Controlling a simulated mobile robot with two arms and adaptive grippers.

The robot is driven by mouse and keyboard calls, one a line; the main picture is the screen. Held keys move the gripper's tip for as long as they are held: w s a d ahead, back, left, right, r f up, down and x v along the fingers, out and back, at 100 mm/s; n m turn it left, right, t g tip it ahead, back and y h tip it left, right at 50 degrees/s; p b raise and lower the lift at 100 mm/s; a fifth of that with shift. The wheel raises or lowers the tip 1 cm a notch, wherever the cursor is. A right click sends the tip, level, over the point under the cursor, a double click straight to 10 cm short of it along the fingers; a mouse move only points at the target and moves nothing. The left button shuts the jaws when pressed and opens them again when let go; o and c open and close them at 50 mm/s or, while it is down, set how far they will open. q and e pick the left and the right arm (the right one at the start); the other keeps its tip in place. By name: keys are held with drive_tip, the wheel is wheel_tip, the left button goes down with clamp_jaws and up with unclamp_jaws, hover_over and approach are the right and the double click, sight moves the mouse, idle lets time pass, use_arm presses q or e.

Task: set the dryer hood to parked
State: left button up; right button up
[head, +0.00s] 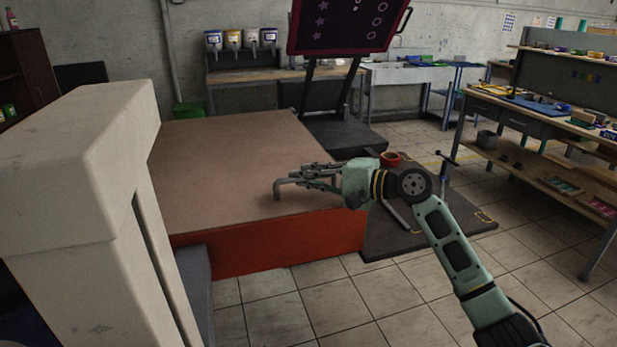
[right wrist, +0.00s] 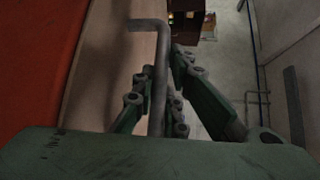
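A large low box with a flat brown top (head: 215,150) and a red front side fills the middle of the head view; I take it to be the dryer hood, though no label shows. A grey bent handle (head: 283,185) rises from its top near the front right; it also shows in the right wrist view (right wrist: 159,45). My right gripper (head: 313,178) is at this handle, with the bar running between its fingers (right wrist: 162,85). The fingers appear closed against the bar from both sides. My left gripper is not in view.
A big pale upright block (head: 75,150) stands close at the left. A dark-red panel (head: 345,25) stands behind the box. A dark mat (head: 420,225) with a red cup (head: 390,158) lies to the right. Tiled floor (head: 400,305) is free in front; a workbench (head: 545,120) stands far right.

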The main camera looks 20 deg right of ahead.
drive_tip(key=o, duration=0.5)
drive_tip(key=shift+w+a, duration=0.3)
drive_tip(key=shift+a, duration=0.15)
drive_tip(key=shift+c, duration=0.2)
drive_tip(key=shift+s+d, duration=0.15)
drive_tip(key=shift+d, duration=0.05)
drive_tip(key=shift+s+d, duration=0.15)
drive_tip(key=v, duration=1.1)
drive_tip(key=shift+s+d, duration=0.15)
